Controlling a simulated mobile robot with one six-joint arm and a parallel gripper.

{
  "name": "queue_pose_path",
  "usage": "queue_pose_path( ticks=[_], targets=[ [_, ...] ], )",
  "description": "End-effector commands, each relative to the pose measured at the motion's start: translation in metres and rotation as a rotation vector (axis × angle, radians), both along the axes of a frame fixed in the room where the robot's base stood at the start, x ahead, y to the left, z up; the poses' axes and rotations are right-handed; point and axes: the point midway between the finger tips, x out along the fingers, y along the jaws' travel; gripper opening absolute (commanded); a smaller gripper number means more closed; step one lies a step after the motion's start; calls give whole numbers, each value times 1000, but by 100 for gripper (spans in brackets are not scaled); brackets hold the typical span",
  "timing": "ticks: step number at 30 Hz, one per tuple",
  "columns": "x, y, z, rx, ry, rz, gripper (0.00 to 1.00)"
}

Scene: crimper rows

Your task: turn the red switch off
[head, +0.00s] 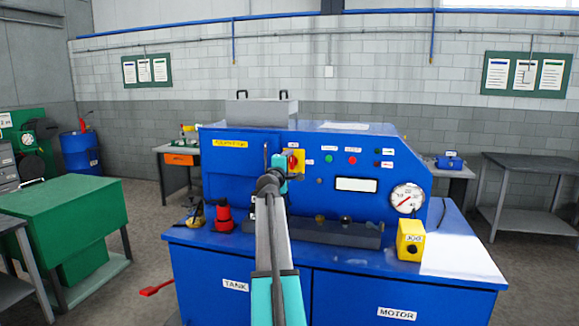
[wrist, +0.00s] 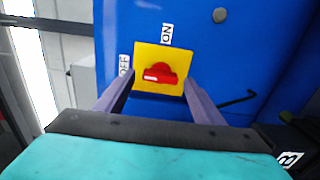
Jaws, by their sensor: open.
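The red switch (wrist: 160,73) is a rotary knob on a yellow square plate (wrist: 145,52) fixed to the blue panel. In the wrist view an OFF label (wrist: 125,66) is left of the plate and an ON label (wrist: 167,33) is above it. The knob's bar lies roughly level, with a white mark on its left part. My gripper (wrist: 158,78) is open, its fingers either side of the plate's lower part, with nothing held. In the head view the red switch (head: 292,162) is partly hidden behind my gripper (head: 277,170). Contact cannot be told.
The blue machine (head: 330,210) carries green and red buttons, a gauge (head: 407,198) and a yellow JOG box (head: 410,240). A red-and-black object (head: 223,217) stands on its ledge. In the wrist view a dark hook-shaped part (wrist: 238,100) is right of the fingers.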

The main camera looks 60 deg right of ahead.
Motion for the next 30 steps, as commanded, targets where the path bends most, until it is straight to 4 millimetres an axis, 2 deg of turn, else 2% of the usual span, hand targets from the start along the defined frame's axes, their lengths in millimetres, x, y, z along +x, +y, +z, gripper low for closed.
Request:
queue_pose_path(
  ticks=[30],
  targets=[
    [-34,106,-2,-1,0,2,62]
  ],
)
